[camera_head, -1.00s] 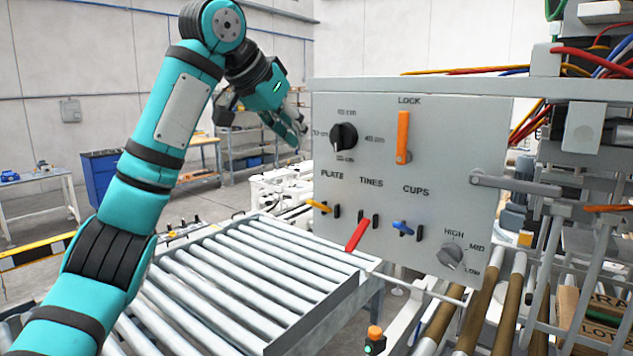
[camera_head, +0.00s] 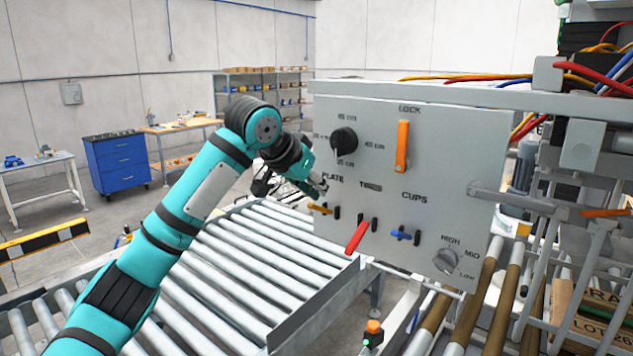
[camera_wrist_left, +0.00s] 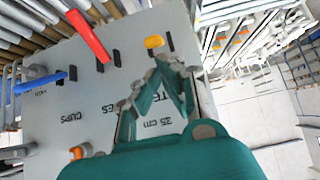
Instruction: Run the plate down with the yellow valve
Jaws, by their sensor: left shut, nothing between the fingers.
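The yellow valve (camera_head: 320,209) is a small lever under the word PLATE at the lower left of the grey control panel (camera_head: 425,130). It also shows in the left wrist view (camera_wrist_left: 154,42), sticking out towards the camera. My left gripper (camera_head: 318,186) is shut and empty, just above the yellow valve at the panel's left edge. In the left wrist view its fingertips (camera_wrist_left: 168,70) are close beside the valve; whether they touch it I cannot tell. The plate itself is not clearly identifiable in these frames.
The red lever (camera_head: 357,237) and blue lever (camera_head: 402,234) sit right of the yellow one. Above are a black knob (camera_head: 343,140) and the orange LOCK handle (camera_head: 402,146). A roller conveyor (camera_head: 235,270) lies below my left arm.

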